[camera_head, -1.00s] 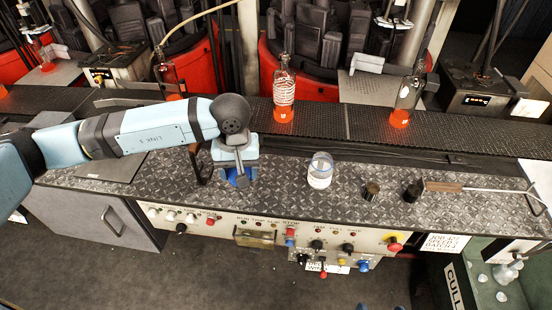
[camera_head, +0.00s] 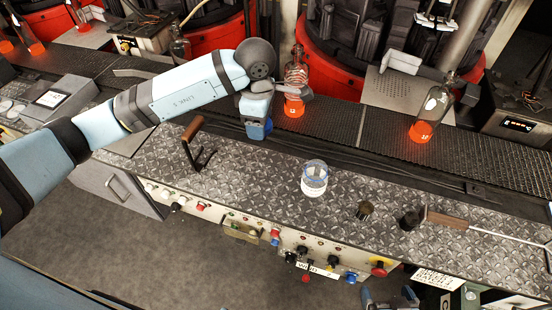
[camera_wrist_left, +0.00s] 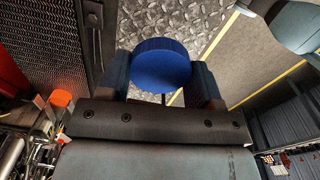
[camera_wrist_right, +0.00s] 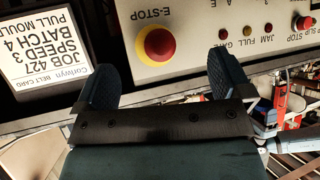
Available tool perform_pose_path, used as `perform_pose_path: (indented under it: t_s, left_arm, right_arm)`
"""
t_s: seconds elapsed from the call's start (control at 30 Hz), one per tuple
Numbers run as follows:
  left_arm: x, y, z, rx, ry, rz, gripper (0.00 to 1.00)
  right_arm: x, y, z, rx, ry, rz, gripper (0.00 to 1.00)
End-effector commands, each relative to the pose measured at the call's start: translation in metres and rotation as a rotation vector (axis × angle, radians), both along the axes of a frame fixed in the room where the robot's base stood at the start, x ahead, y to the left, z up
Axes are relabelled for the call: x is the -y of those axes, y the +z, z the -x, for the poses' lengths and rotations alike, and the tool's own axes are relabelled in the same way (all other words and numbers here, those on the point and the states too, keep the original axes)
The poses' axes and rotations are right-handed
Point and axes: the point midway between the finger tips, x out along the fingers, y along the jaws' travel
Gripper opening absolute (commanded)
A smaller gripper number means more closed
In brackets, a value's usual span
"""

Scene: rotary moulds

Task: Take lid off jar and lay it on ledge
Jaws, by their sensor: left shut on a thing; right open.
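My left gripper (camera_head: 255,124) is shut on the round blue lid (camera_wrist_left: 161,65), which fills the space between its fingers in the left wrist view. In the head view only a bit of blue shows at the gripper's tip, near the back edge of the diamond-plate ledge (camera_head: 250,175). The clear glass jar (camera_head: 314,180) with pale contents stands upright and uncovered on the ledge, right of and in front of that gripper. My right gripper (camera_wrist_right: 163,75) is open and empty, in front of the control panel; part of it shows at the bottom of the head view.
Glowing orange bottles (camera_head: 424,125) stand on the conveyor behind. A red E-stop (camera_wrist_right: 157,44) faces my right gripper.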

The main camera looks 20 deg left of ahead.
Motion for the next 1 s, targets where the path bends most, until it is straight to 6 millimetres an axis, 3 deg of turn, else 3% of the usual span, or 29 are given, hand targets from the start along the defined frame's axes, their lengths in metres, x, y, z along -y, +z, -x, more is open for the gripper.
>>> perform_pose_path:
  t_s: [0.3, 0.5, 0.63, 0.77, 1.0]
  left_arm:
    - [0.019, 0.024, -0.018, -0.006, 0.737, 0.014, 0.30]
    - [0.025, 0.030, -0.024, -0.011, 1.033, 0.014, 0.30]
    - [0.026, 0.029, -0.026, -0.013, 1.118, 0.012, 0.30]
    - [0.026, 0.011, -0.025, -0.016, 1.140, 0.010, 0.30]
    - [0.026, -0.053, -0.024, -0.018, 1.137, 0.009, 0.30]
  right_arm:
    - [0.000, 0.014, 0.000, 0.000, 0.000, -0.001, 0.97]
    - [0.000, 0.018, 0.000, 0.000, 0.000, -0.001, 0.97]
    - [0.000, 0.019, 0.000, 0.000, -0.001, -0.001, 0.97]
    - [0.000, 0.023, 0.000, 0.001, -0.001, -0.001, 0.97]
    - [0.002, 0.033, 0.000, 0.001, -0.005, 0.002, 0.97]
